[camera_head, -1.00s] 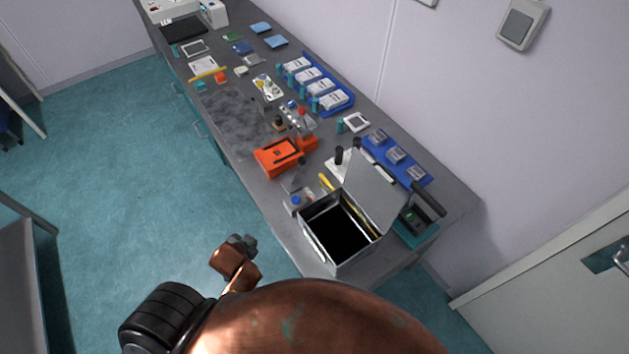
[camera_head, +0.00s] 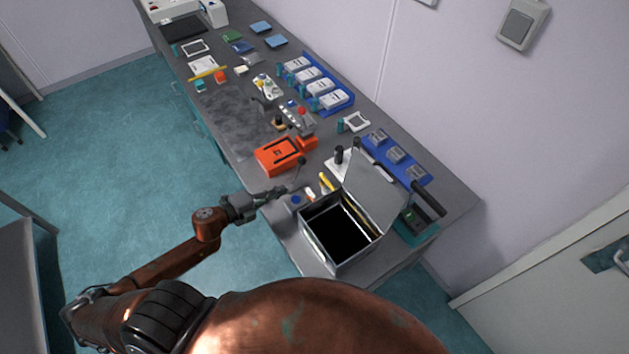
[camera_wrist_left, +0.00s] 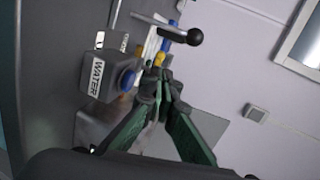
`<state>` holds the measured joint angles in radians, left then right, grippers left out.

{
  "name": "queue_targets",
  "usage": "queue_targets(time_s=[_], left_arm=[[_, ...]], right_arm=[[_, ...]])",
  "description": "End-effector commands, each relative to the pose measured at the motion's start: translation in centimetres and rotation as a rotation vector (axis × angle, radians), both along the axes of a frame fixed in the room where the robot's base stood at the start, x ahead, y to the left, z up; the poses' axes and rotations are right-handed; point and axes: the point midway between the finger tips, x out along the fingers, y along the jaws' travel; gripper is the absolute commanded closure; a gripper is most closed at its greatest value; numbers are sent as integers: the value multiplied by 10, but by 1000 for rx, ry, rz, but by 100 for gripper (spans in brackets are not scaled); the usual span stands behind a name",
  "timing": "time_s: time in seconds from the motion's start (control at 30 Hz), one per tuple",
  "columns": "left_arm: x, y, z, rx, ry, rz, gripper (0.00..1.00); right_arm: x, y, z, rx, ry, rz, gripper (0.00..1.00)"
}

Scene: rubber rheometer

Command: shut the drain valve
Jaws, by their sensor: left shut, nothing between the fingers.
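A grey box labelled WATER (camera_wrist_left: 100,75) with a blue round knob (camera_wrist_left: 127,79) stands at the bench edge. In the head view its blue knob (camera_head: 296,199) shows just left of the open metal box. A thin metal lever with a black ball end (camera_wrist_left: 195,37) sticks out above the box in the wrist view; the ball also shows in the head view (camera_head: 301,160). I cannot tell for sure whether this lever is the drain valve's handle. My left gripper (camera_head: 280,191) is shut and empty, its fingertips (camera_wrist_left: 162,82) close to the blue knob and below the ball; contact is unclear.
An open-lidded grey metal box (camera_head: 318,239) stands to the right of the left gripper. An orange case (camera_head: 277,156) lies behind it. Blue trays (camera_head: 417,181) and small items cover the bench's wall side. The floor left of the bench is clear.

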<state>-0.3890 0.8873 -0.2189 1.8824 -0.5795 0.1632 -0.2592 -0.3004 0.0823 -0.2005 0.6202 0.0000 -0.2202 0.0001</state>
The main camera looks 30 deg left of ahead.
Motion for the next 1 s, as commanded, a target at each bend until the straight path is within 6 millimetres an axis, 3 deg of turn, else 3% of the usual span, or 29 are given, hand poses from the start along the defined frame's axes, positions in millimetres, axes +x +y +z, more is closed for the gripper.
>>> queue_targets(time_s=[0.13, 0.57, 0.73, 1.0], left_arm=[[-6, -6, -3, 47, -6, -94, 100], [-3, -10, -3, 49, -8, -104, 100], [14, -20, -8, 49, -10, -105, 100], [60, -47, -24, 48, -11, -102, 100]], right_arm=[[0, 0, 0, 0, 0, 0, 74], [1, 2, 0, 2, -1, -2, 74], [1, 4, 2, 4, -2, -2, 74], [2, 4, 7, 5, -3, -3, 74]])
